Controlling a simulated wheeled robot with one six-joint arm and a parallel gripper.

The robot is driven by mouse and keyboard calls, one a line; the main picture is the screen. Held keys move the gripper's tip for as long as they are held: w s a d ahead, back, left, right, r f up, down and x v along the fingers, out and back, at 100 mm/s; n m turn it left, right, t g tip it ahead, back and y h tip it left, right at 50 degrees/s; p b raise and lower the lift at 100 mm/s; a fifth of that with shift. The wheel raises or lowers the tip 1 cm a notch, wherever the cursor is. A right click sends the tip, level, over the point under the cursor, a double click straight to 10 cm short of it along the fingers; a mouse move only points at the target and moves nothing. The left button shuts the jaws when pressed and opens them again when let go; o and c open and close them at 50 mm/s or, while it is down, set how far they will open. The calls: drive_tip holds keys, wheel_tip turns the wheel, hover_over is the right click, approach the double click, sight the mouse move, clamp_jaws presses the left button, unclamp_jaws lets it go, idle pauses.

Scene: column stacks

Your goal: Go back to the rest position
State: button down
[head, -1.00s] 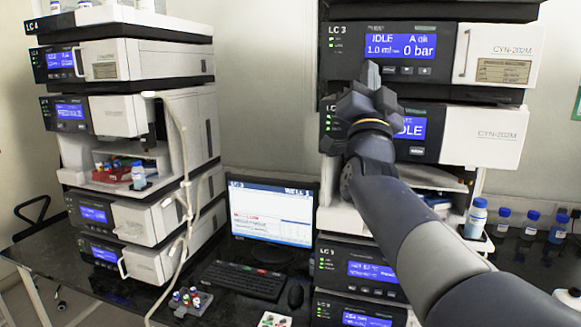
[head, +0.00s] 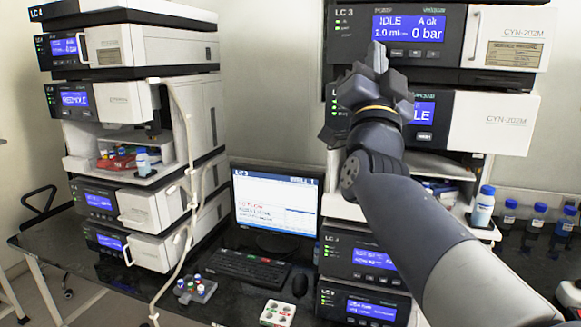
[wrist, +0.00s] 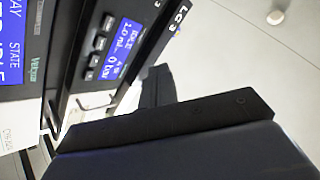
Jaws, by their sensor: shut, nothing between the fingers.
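My gripper (head: 379,57) is raised in front of the right-hand stack, its fingers pointing up near the top module. It is shut and holds nothing. In the wrist view my gripper's dark parts (wrist: 158,88) fill the lower middle. The LC 3 stack's top module (head: 505,45) stands behind it, with a blue screen reading IDLE and 0 bar. The module below it (head: 500,122) is partly hidden by my gripper and wrist. The same top module's panel shows sideways in the wrist view (wrist: 100,65).
The LC 4 stack (head: 150,100) stands at the left with an open bay of vials. A monitor (head: 275,208), keyboard (head: 240,268) and small vial rack (head: 195,289) sit between the stacks. Blue-capped bottles (head: 482,207) stand at the right. A white wall lies behind.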

drive_tip(key=shift+w, duration=0.1)
drive_tip(key=w+p, duration=0.1)
drive_tip(key=w+d+p, duration=0.1)
drive_tip(key=w, duration=0.1)
drive_tip(key=w+p, duration=0.1)
drive_tip(key=w, duration=0.1)
drive_tip(key=shift+w+d+r, duration=0.2)
drive_tip(key=shift+d+r, duration=0.05)
drive_tip(key=shift+d, duration=0.15)
idle(0.5)
